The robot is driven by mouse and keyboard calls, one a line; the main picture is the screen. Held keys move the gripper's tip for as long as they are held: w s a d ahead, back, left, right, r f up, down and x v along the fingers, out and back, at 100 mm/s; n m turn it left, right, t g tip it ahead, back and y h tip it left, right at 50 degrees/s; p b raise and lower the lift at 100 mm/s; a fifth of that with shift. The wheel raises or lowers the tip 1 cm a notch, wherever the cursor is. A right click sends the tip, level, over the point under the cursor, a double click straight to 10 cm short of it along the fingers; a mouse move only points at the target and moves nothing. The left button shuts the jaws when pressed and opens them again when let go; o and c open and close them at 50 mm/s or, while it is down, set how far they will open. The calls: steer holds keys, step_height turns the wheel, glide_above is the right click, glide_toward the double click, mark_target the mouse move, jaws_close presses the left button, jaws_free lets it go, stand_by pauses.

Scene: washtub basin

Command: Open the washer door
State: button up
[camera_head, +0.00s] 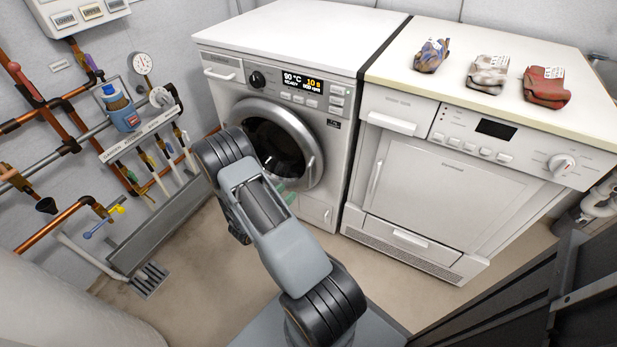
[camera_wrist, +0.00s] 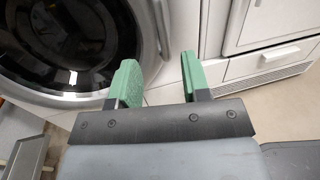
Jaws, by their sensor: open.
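The washer (camera_head: 330,122) is a white front-loader standing left of the dryer. Its round door (camera_head: 272,143), with a grey ring and dark glass, looks shut. The door's handle (camera_head: 311,168) is at the right side of the ring. My arm reaches in front of the washer and hides the lower left of the door. In the wrist view, my gripper (camera_wrist: 158,82) has two green fingers, apart and empty. The door (camera_wrist: 65,45) fills the upper left there, and the handle (camera_wrist: 161,28) lies ahead, beyond the gap between the fingers. No contact shows.
The dryer (camera_head: 450,190) stands close on the right, with several crumpled cloth items on top. A floor drain grate (camera_head: 150,279) lies lower left. Floor before the washer is mostly clear.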

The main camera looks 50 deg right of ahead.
steer(key=b, duration=0.2)
glide_above(309, 184)
steer(key=shift+w+d, duration=0.35)
jaws_close()
stand_by(0.5)
